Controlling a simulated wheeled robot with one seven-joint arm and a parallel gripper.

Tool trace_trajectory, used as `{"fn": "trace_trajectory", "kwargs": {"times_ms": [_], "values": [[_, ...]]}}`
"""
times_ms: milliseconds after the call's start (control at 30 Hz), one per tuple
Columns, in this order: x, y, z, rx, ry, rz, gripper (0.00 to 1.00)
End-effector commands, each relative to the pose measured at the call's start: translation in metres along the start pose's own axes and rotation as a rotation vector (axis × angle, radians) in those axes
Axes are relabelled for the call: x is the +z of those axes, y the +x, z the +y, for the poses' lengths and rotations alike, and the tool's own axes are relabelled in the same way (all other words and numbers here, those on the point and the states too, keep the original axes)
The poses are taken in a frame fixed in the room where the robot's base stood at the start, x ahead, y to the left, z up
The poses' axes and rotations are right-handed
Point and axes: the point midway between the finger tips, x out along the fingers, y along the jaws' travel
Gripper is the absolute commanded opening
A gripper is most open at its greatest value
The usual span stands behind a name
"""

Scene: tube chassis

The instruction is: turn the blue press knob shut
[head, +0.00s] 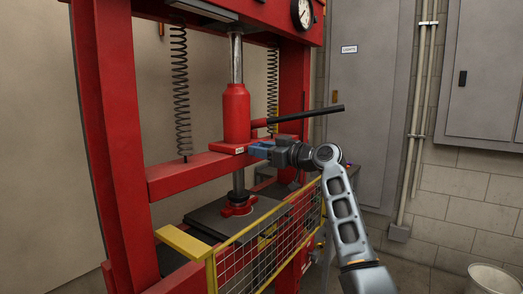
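A small blue part (257,150), apparently the knob, shows at the red press crossbeam just below and right of the red cylinder (236,113). My gripper (264,148) is at the blue part, reaching in from the right. The gripper body and wrist cover much of this spot. The fingertips are too small and overlapped to tell whether they are closed on the blue part, touching it or apart from it. How far the knob is turned cannot be seen.
A black pump handle (306,115) sticks out to the right just above my wrist. A yellow-railed mesh guard (265,245) stands in front of the press, below my arm. The red left post (112,130) stands left. A white bucket (494,278) sits at lower right.

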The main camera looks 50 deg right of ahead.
Motion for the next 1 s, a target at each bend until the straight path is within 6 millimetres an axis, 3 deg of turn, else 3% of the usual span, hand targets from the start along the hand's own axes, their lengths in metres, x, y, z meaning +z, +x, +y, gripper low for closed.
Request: {"fn": "trace_trajectory", "kwargs": {"times_ms": [300,667,1000], "values": [[0.0001,-0.0001,-0.0001,0.000,0.000,0.000,0.05],[-0.0009,0.0003,-0.0002,-0.001,0.073,-0.002,0.05],[-0.0022,0.0005,0.0001,-0.003,0.337,-0.010,0.05]]}}
